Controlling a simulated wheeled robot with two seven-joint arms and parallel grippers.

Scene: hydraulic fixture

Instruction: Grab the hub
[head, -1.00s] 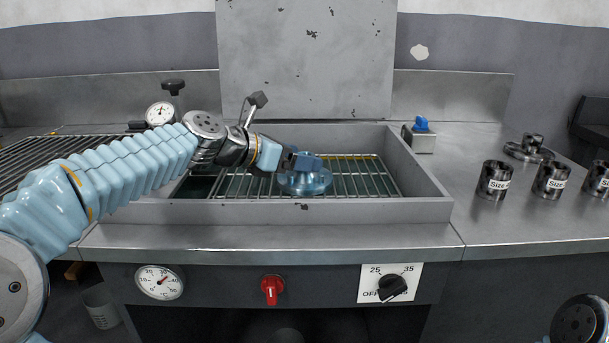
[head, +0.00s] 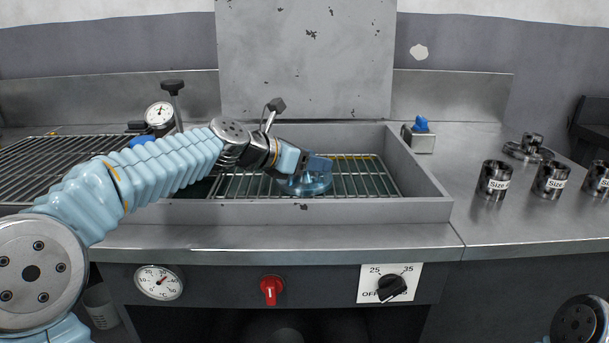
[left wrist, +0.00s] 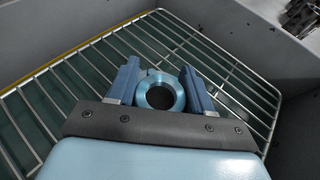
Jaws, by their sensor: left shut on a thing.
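The hub (head: 306,184) is a blue metallic flanged ring that sits on the wire rack inside the grey basin. In the left wrist view the hub (left wrist: 160,92) shows its round bore, between the two blue fingers. My left gripper (head: 318,168) reaches in from the left and is shut on the hub's raised collar. The left gripper also shows in the wrist view (left wrist: 160,84), with a finger on each side of the ring. The hub's flange is partly hidden by the gripper. My right gripper is not in view.
The wire rack (head: 365,180) lies in the basin, whose front wall (head: 330,211) and right wall (head: 420,170) rise around it. Several dark "Size" cylinders (head: 495,178) stand on the right counter. A dial gauge (head: 159,115) stands at the back left.

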